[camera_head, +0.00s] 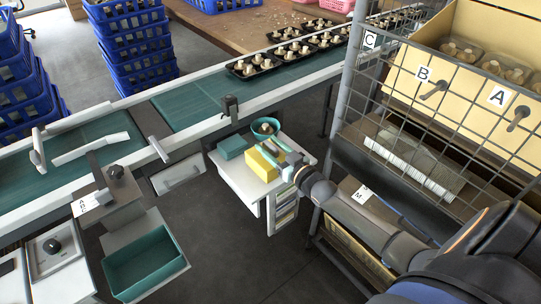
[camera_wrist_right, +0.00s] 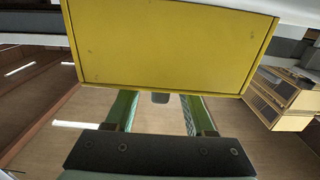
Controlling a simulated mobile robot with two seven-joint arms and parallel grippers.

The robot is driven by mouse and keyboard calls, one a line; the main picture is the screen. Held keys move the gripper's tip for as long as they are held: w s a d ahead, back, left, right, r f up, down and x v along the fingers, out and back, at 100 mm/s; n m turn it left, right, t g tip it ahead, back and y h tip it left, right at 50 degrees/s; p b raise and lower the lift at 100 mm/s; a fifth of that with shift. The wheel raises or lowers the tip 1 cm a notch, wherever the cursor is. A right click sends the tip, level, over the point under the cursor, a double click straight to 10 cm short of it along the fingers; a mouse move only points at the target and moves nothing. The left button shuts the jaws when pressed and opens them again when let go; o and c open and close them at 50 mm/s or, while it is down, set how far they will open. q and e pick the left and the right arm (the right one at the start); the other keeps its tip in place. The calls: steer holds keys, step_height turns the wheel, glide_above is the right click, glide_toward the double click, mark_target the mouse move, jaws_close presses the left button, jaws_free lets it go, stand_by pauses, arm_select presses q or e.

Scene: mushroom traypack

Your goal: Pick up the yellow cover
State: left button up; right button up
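The yellow cover (camera_head: 261,166) is a box-like block on the small white side table, beside a teal box. In the right wrist view the yellow cover (camera_wrist_right: 170,42) fills the upper middle as a broad flat panel. My right gripper (camera_head: 271,148) is at the cover's right and far side in the head view. Its two green fingers (camera_wrist_right: 156,103) stand apart, with a clear gap between them. Their tips meet the cover's lower edge in the wrist view, and I cannot tell whether they touch it. My left gripper is out of view.
The side table (camera_head: 236,178) also holds a teal box (camera_head: 232,147) and a round teal bowl (camera_head: 256,130) with mushrooms. A conveyor (camera_head: 190,100) with mushroom trays runs behind. A wire-mesh rack (camera_head: 455,115) stands close on the right. A teal bin (camera_head: 145,262) is at lower left.

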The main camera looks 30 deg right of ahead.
jaws_close()
stand_by(0.4)
steer(key=shift+r, duration=0.15)
